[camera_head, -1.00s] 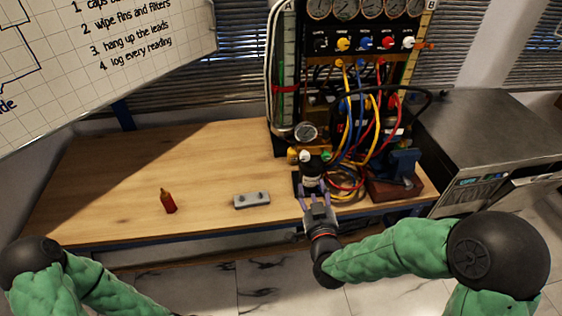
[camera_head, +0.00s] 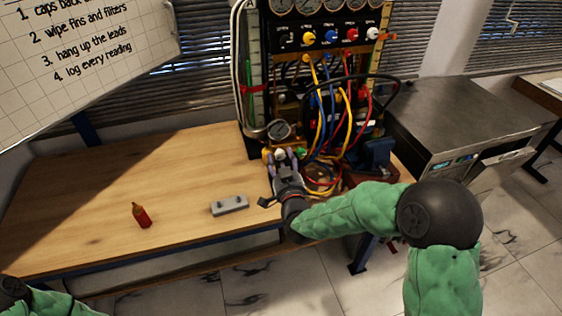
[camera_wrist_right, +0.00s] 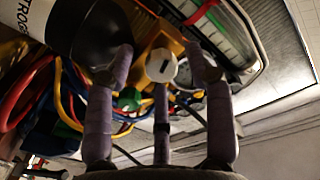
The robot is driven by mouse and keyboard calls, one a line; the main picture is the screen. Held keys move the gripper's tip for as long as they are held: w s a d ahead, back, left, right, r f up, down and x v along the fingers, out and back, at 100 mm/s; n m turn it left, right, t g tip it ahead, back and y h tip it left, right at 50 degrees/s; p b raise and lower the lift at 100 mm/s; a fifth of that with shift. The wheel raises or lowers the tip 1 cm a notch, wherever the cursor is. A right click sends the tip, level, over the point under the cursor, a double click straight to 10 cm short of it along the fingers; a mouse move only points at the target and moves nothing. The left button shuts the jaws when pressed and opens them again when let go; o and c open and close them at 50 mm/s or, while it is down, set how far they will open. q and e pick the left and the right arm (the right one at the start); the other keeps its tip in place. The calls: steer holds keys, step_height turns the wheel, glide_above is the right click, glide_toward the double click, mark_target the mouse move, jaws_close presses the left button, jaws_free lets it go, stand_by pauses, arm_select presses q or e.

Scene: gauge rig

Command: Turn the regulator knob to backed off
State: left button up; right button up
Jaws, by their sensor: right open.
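The regulator knob (camera_wrist_right: 162,65) is a pale faceted knob with a dark mark on its face, in front of a yellow-brass regulator body (camera_wrist_right: 160,38) in the right wrist view. My right gripper (camera_wrist_right: 168,55) is open, with its purple fingers on either side of the knob; I cannot tell whether they touch it. In the head view my right gripper (camera_head: 284,158) is at the regulator, below its round gauge (camera_head: 279,130), and largely covers the knob. My left gripper is out of view.
A black-and-white nitrogen bottle (camera_wrist_right: 85,30) stands close beside the fingers. A green knob (camera_wrist_right: 130,98) and coloured hoses (camera_head: 322,180) are nearby. A grey block (camera_head: 229,205) and a red bottle (camera_head: 141,215) stand on the bench (camera_head: 90,220), whose left side has free room.

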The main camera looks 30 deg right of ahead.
steer(key=shift+w+d, duration=0.1)
steer(key=shift+w, duration=0.2)
jaws_close()
